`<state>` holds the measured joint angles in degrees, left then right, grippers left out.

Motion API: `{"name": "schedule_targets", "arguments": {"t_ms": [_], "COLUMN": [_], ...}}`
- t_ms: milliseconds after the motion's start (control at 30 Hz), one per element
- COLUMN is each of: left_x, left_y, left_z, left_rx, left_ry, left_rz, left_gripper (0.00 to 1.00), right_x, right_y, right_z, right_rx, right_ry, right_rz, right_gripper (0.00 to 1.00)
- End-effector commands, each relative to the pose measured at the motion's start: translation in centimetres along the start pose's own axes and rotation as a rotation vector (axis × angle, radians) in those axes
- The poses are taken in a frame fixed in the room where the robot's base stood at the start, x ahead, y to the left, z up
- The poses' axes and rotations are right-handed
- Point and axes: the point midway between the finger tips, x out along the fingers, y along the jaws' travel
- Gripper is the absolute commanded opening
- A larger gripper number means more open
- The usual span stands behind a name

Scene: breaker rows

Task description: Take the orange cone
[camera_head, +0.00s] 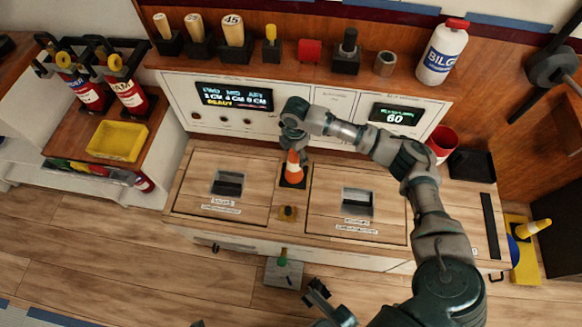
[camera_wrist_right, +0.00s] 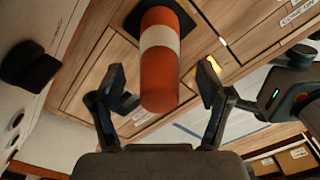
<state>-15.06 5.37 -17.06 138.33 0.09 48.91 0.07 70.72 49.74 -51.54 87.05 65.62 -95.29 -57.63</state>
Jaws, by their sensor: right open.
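The orange cone (camera_head: 293,167) with a white band stands upright on a dark square base on the wooden counter, between two hatch panels. My right gripper (camera_head: 293,140) is just above its tip in the head view and hides part of the top. In the right wrist view the cone (camera_wrist_right: 160,62) lies between the two spread fingers of my open right gripper (camera_wrist_right: 165,88), with a visible gap on each side. A dark part, probably my left gripper (camera_head: 322,303), shows at the bottom edge; its jaws are unclear.
A control panel with lit displays (camera_head: 234,97) rises behind the cone. Above it, a shelf holds several handled tools and a white bottle (camera_head: 442,52). A yellow tray (camera_head: 117,141) is at left, a red cup (camera_head: 441,140) at right. The hatch panels (camera_head: 222,187) are mostly clear.

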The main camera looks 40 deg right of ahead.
Motion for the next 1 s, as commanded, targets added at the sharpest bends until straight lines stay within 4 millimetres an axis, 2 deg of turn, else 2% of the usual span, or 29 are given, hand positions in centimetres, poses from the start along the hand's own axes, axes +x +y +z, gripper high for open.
{"name": "schedule_targets", "arguments": {"t_ms": [33, 100, 400, 467, 700, 733, 1000], "left_x": [-0.43, -0.35, -0.02, 0.02, 0.03, 0.03, 0.06], "left_y": [-0.17, -0.20, -0.12, -0.16, -0.16, -0.16, -0.16], "left_z": [0.69, 0.99, 1.18, 1.35, 1.34, 1.34, 1.30], "left_rx": [0.000, 0.001, 0.002, 0.002, 0.002, 0.002, 0.002], "left_ry": [-0.005, -0.003, -0.001, -0.002, -0.001, -0.001, 0.000], "left_rz": [-0.001, 0.001, 0.003, 0.003, 0.003, 0.003, 0.003], "left_gripper": [0.63, 0.63, 0.63, 0.63, 0.63, 0.63, 0.63], "right_x": [1.58, 2.26, 2.31, 2.32, 2.34, 2.34, 2.27], "right_y": [-0.09, -0.07, -0.01, 0.00, 0.00, 0.00, 0.01], "right_z": [0.02, 0.06, 0.13, 0.12, 0.06, 0.05, 0.02], "right_rx": [0.000, 0.001, 0.001, 0.001, 0.000, 0.000, 0.000], "right_ry": [-0.001, -0.001, 0.002, 0.002, 0.001, 0.001, 0.002], "right_rz": [-0.007, -0.006, 0.002, 0.002, 0.001, 0.001, 0.002], "right_gripper": [0.77, 0.77, 0.77, 0.65, 0.05, 0.00, 0.00]}}
